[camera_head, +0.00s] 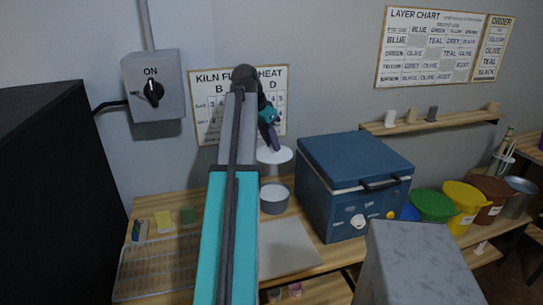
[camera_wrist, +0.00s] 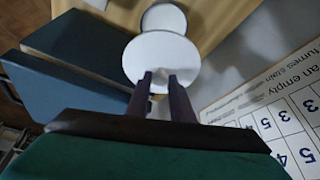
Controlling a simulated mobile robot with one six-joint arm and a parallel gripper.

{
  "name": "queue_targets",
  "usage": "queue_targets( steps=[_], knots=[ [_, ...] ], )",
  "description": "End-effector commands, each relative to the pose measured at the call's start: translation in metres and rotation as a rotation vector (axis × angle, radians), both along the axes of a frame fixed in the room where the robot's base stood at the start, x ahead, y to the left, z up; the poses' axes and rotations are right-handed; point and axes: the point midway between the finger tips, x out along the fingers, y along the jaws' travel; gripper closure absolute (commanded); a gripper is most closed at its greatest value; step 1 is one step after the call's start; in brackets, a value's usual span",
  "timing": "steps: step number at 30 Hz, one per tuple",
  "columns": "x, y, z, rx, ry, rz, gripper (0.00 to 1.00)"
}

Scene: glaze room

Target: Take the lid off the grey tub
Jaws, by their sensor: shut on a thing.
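The grey tub (camera_head: 274,204) stands on the wooden bench, left of the blue kiln. Its round white lid (camera_head: 275,157) is in the air above it, with a clear gap between them. My gripper (camera_head: 273,145) points down and is shut on the middle of the lid's top. In the wrist view the lid (camera_wrist: 152,52) lies just past my two dark fingers (camera_wrist: 162,82), which hide its knob in part. A round pale shape beyond the lid (camera_wrist: 164,18) looks like the tub, partly covered by the lid.
The blue kiln (camera_head: 350,170) stands close on the right. A grey board (camera_head: 287,248) lies in front of the tub, with free room on it. A wire rack (camera_head: 155,268) and small coloured blocks (camera_head: 163,221) are at left. Coloured buckets (camera_head: 433,205) stand at right.

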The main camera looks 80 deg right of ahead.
Motion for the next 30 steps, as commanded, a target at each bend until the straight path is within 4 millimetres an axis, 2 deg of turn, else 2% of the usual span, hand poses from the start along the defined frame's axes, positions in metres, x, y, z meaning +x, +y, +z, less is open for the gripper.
queue_targets(
  steps=[3, 9, 30],
  knots=[
    [0.0, -0.001, 0.013, 0.0, 0.0, -0.001, 1.0],
    [0.0, 0.0, 0.024, 0.0, 0.0, -0.001, 1.0],
    [0.001, 0.0, 0.024, 0.001, -0.001, 0.002, 1.0]
  ],
)
